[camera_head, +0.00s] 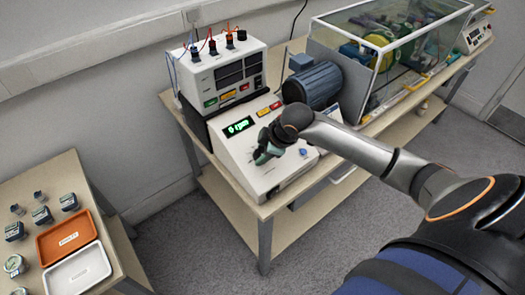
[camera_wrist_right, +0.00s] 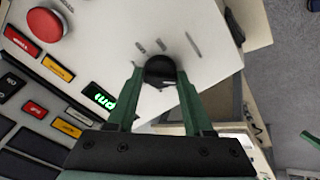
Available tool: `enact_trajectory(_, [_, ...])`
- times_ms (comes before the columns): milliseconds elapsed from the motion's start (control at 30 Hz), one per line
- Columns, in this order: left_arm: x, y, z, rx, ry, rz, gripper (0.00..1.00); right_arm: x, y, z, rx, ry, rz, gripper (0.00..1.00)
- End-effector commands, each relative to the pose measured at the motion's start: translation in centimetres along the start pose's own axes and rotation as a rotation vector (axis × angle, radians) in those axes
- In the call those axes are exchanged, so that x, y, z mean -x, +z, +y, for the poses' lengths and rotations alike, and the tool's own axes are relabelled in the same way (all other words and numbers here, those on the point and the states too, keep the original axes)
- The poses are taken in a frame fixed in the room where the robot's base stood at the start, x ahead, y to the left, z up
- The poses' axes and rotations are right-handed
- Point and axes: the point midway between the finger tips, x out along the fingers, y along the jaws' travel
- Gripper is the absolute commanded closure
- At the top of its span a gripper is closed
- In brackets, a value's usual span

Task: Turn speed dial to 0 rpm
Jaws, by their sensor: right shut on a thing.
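The speed dial is a black knob (camera_wrist_right: 160,69) on the white sloped control panel (camera_head: 235,155), seen in the wrist view with tick marks around it. My right gripper (camera_head: 264,154), with green fingers (camera_wrist_right: 158,85), is shut on the dial, one finger on each side. In the head view the gripper hides the dial. The green display (camera_head: 238,127) on the panel reads "0 rpm" in the head view; it also shows, turned and partly hidden, in the wrist view (camera_wrist_right: 100,96).
A red round button (camera_wrist_right: 45,24) and several coloured labels lie near the dial. A white instrument box (camera_head: 222,75) with cables stands behind the panel. A blue-grey motor (camera_head: 314,84) and a glass enclosure (camera_head: 395,40) stand to the right. A side table at left holds an orange tray (camera_head: 66,238) and a white tray (camera_head: 78,270).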

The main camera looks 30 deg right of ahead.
Motion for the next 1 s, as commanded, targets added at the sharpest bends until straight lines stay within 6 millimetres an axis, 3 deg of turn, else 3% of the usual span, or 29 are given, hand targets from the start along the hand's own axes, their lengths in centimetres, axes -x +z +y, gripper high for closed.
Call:
enact_trajectory(67, [0.0,0.0,0.0,0.000,0.000,0.000,1.00,0.0,0.0,0.0,0.003,0.002,0.001,1.00])
enact_trajectory(100, [0.0,0.0,0.0,0.000,0.000,0.000,1.00,0.0,0.0,0.0,0.003,0.002,0.001,0.46])
enact_trajectory(333, [0.0,0.0,0.0,0.000,0.000,0.000,1.00,0.0,0.0,0.0,0.001,0.001,0.001,0.21])
enact_trajectory(667, [0.0,0.0,0.0,0.000,0.000,0.000,1.00,0.4,0.0,0.1,0.001,0.002,0.001,0.20])
enact_trajectory(833, [-0.2,0.2,0.0,0.000,0.000,0.000,1.00,2.6,0.0,0.1,0.004,0.004,0.001,0.20])
enact_trajectory(1000, [-0.1,0.1,0.0,0.000,0.000,0.000,1.00,6.5,0.0,0.1,0.004,0.006,0.000,0.20])
